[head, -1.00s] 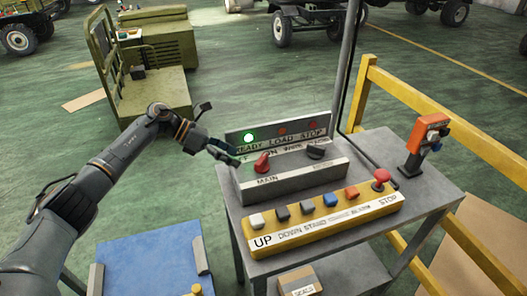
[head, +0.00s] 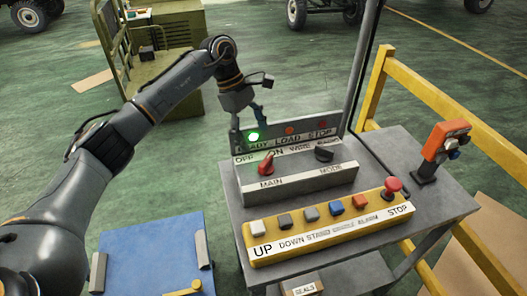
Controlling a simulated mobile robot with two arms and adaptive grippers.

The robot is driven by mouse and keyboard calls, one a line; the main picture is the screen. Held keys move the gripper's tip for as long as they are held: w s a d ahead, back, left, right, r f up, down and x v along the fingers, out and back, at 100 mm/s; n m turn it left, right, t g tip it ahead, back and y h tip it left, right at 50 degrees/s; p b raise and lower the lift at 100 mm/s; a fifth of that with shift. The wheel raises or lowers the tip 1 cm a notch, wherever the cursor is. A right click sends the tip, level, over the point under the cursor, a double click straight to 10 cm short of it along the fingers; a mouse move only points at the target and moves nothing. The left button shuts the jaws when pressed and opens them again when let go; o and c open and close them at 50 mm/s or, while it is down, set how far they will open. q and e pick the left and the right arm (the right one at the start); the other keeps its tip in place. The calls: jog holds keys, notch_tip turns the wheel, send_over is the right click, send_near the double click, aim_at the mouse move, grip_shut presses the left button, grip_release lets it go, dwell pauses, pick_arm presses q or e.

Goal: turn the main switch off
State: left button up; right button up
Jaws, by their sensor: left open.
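The main switch (head: 266,165) is a red knob above the label MAIN on the grey switch box. Its pointer leans up and right, towards the ON mark rather than OFF. My left gripper (head: 248,116) is open and empty, above and behind the switch in the picture, fingers pointing down near the lamp panel. It looks apart from the knob; whether it touches the panel I cannot tell. My right gripper is not in view.
The dark mode switch (head: 324,154) sits right of the main switch. The green READY lamp (head: 253,137) is lit. A yellow button box (head: 330,228) with a red stop button (head: 392,187) lies in front. An orange device (head: 442,142) stands at the right, by a yellow rail (head: 450,76).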

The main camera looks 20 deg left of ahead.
aim_at(266, 160)
pick_arm(q)
jog(key=x, duration=0.2)
jog(key=p+x, duration=0.1)
jog(key=x, duration=0.1)
jog(key=shift+w+d, duration=0.1)
jog(key=shift+w, duration=0.2)
jog(key=p+x, duration=0.1)
jog(key=x, duration=0.2)
jog(key=shift+s+f, duration=0.1)
jog(key=shift+f, duration=0.2)
jog(key=shift+d+f, duration=0.1)
jog(key=shift+f, duration=0.05)
jog(key=shift+c, duration=0.7)
jog(key=c, duration=1)
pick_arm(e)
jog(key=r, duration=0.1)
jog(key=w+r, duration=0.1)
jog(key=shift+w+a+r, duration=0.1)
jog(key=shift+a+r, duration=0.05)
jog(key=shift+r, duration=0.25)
